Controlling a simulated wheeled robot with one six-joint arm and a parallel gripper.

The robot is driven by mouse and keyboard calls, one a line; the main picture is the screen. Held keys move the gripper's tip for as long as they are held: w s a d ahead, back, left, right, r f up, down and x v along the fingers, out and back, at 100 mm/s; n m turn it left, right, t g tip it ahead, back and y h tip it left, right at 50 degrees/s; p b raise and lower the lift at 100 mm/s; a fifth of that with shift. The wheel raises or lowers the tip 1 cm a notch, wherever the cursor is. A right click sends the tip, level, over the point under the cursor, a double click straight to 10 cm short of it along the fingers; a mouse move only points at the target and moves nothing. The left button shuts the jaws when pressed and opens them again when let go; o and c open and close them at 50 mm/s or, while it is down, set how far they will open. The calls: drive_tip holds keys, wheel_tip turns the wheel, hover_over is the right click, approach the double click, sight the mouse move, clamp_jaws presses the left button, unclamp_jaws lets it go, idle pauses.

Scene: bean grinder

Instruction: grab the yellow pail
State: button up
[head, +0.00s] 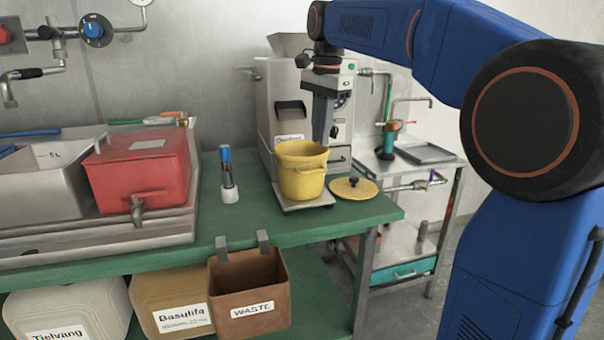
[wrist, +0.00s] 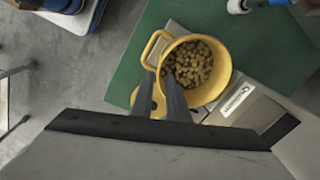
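The yellow pail (head: 301,178) stands upright on the metal base plate of the bean grinder, on the green table. In the wrist view the pail (wrist: 222,72) is seen from above, with tan beans (wrist: 190,62) inside and a handle loop at its rim. My gripper (head: 325,138) points down just above the pail, at its rim. In the wrist view the fingers (wrist: 170,82) overlap the pail's near rim and opening.
The yellow lid (head: 354,188) lies right of the pail, near the table's edge. The grinder (head: 280,105) stands right behind the pail. A blue-topped tool (head: 228,175) stands left, beside a red box (head: 140,165). A brown waste bin (head: 248,290) hangs on the front edge.

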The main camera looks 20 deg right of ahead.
sight(319, 157)
drive_tip(key=f, duration=0.7)
drive_tip(key=shift+w+a+f, duration=0.1)
drive_tip(key=shift+w, duration=0.2)
drive_tip(key=shift+w+f, duration=0.15)
drive_tip(key=shift+f, duration=1.2)
drive_tip(key=shift+w+f, duration=0.1)
drive_tip(key=shift+f, duration=1.25)
clamp_jaws()
drive_tip(key=shift+r, duration=0.1)
